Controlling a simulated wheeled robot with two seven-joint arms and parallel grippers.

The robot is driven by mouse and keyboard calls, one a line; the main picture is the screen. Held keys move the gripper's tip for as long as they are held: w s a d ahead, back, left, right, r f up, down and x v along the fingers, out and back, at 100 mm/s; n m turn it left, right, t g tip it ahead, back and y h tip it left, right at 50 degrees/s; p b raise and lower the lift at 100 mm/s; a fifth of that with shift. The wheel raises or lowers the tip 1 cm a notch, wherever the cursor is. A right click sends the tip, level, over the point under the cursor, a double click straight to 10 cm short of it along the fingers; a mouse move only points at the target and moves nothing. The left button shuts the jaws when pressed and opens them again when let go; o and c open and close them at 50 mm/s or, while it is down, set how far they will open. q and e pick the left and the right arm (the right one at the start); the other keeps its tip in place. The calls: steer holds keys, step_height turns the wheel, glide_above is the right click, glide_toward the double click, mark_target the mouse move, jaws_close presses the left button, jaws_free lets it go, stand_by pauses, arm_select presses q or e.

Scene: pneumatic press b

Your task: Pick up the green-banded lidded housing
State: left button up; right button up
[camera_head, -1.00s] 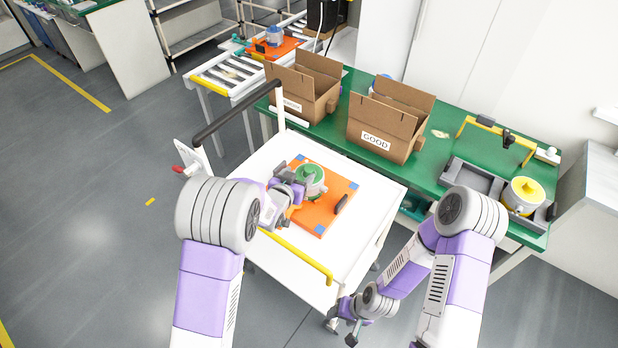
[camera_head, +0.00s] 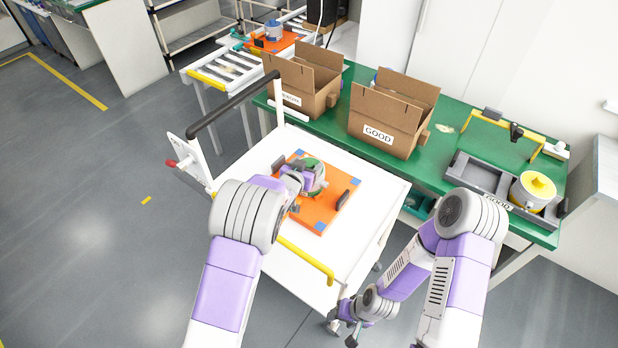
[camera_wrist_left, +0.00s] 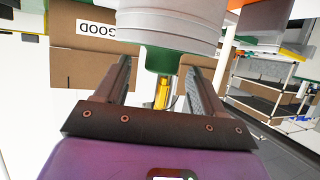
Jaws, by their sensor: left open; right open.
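The green-banded lidded housing (camera_head: 319,179) stands on an orange board on the white cart in the head view, partly covered by my left wrist and gripper. My left gripper (camera_head: 304,182) is at the housing's near-left side. In the left wrist view, the housing (camera_wrist_left: 172,22) appears as a grey round body with a green band at the top of the picture. The fingers of my left gripper (camera_wrist_left: 160,82) are open, with a green part of the housing at the gap between them. Contact cannot be told. My right gripper (camera_head: 344,334) is open, low beside the cart, away from the housing.
The orange board (camera_head: 318,216) has blue corners and dark upright pieces. The white cart (camera_head: 372,197) has a dark handle and yellow front bar. Behind it, the green bench (camera_head: 436,152) holds two cardboard boxes, one marked GOOD (camera_head: 392,112), and a grey tray with a yellow-lidded housing (camera_head: 533,190).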

arm_select(q)
steer(key=shift+w+d+f, duration=0.1)
steer(key=shift+w+f, duration=0.1)
steer(key=shift+w, duration=0.25)
jaws_close()
stand_by(1.0)
steer(key=shift+r, duration=0.1)
